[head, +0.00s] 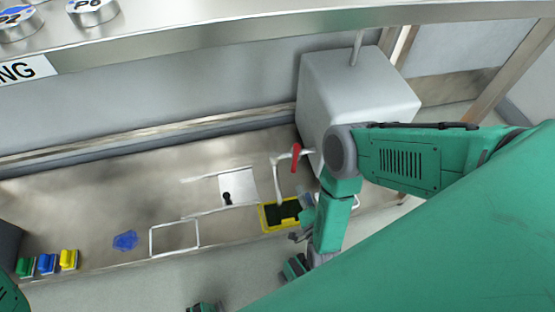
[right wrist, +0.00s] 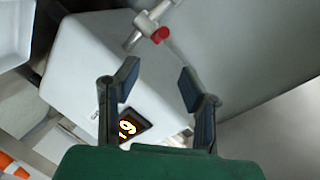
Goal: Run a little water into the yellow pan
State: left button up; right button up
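The yellow pan (head: 265,220), dark inside, sits on the bench below the white tap (head: 277,175) in the head view. The tap's red handle (head: 296,157) stands beside the pale box-shaped tank (head: 350,90). In the right wrist view the red handle (right wrist: 160,35) shows beyond my fingertips, apart from them. My right gripper (right wrist: 158,80) is open with nothing between its fingers. In the head view my right forearm hangs down just right of the pan and hides part of that side. No water stream can be made out.
A white wire frame (head: 174,253), a blue crumpled cloth (head: 125,240) and small coloured blocks (head: 47,263) are on the left of the bench. A white plate with a black fitting (head: 238,186) lies behind the pan. A lit display (right wrist: 128,127) shows below the fingers.

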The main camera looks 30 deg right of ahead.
aim_at(294, 163)
jog(key=b+x, duration=0.5)
jog(key=x, duration=0.8)
jog(key=shift+a+f, duration=0.15)
jog(key=shift+a, duration=0.05)
jog(key=shift+w+d, duration=0.2)
jog(key=shift+w, duration=0.15)
jog(key=shift+a, duration=0.1)
jog(key=shift+c, duration=0.8)
grip_shut()
